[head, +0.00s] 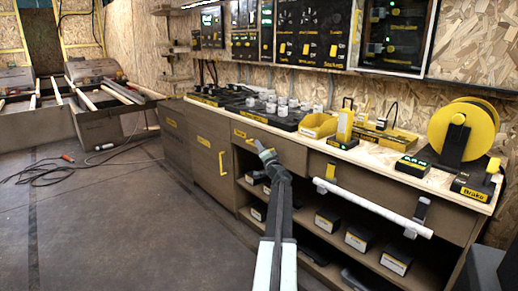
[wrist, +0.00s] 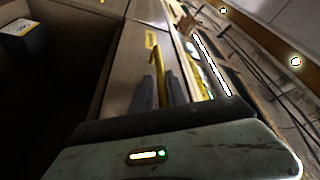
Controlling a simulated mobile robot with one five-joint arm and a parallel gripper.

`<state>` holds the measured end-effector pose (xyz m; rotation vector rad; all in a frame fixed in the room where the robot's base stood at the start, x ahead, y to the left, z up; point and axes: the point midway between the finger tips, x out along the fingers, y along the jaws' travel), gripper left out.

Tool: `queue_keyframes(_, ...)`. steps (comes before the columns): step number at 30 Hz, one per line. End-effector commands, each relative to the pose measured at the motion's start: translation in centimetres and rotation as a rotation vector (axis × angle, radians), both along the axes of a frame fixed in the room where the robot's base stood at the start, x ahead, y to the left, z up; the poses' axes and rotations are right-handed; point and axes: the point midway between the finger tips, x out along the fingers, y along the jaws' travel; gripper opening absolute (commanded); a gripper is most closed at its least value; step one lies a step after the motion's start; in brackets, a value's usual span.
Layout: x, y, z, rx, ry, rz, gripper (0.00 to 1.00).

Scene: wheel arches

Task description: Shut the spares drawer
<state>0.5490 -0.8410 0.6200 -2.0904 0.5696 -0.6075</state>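The drawer (head: 290,150) is under the worktop, with a brown front and a yellow label. In the wrist view its front (wrist: 128,62) runs away from me, with a yellow handle (wrist: 157,60) on it. My gripper (head: 265,155) is at this handle. In the wrist view the two dark fingers of my gripper (wrist: 159,85) lie on either side of the handle's near part. I cannot tell whether they press on it. My gripper hides part of the handle in the head view. How far the drawer stands out is hard to tell.
Open shelves with black boxes (head: 327,221) are below the drawer. A white rail (head: 375,205) sticks out to the right. The worktop holds a yellow bin (head: 318,126) and a yellow reel (head: 464,128). The floor (head: 150,225) on the left is mostly free, apart from a cable (head: 50,172).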

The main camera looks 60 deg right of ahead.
Motion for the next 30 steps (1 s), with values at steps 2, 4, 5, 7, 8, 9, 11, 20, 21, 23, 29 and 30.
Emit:
queue_keyframes(2, -0.1, 0.1, -0.1, 0.0, 0.0, 0.0, 0.2)
queue_keyframes(4, -0.5, 0.5, -0.2, 0.0, 0.0, 0.0, 0.2)
queue_keyframes(5, -0.8, 0.7, -0.3, 0.0, 0.0, 0.0, 0.2)
queue_keyframes(7, -1.6, 1.3, -0.6, 0.0, 0.0, -0.001, 0.2)
queue_keyframes(8, -2.0, 1.7, -0.7, 0.0, 0.0, -0.001, 0.2)
queue_keyframes(9, -2.7, 2.2, -0.9, 0.0, 0.001, -0.002, 0.2)
queue_keyframes(11, -3.6, 2.9, -1.2, 0.0, 0.001, -0.002, 0.2)
queue_keyframes(20, -6.1, 4.7, -1.7, 0.0, 0.0, -0.001, 0.2)
queue_keyframes(21, -6.1, 4.6, -1.7, 0.001, -0.001, -0.001, 0.2)
queue_keyframes(23, -6.1, 4.6, -1.7, 0.0, -0.001, -0.001, 0.2)
queue_keyframes(29, -6.1, 4.6, -1.7, 0.0, 0.0, 0.0, 0.2)
queue_keyframes(30, -6.1, 4.6, -1.7, 0.0, 0.0, 0.0, 0.2)
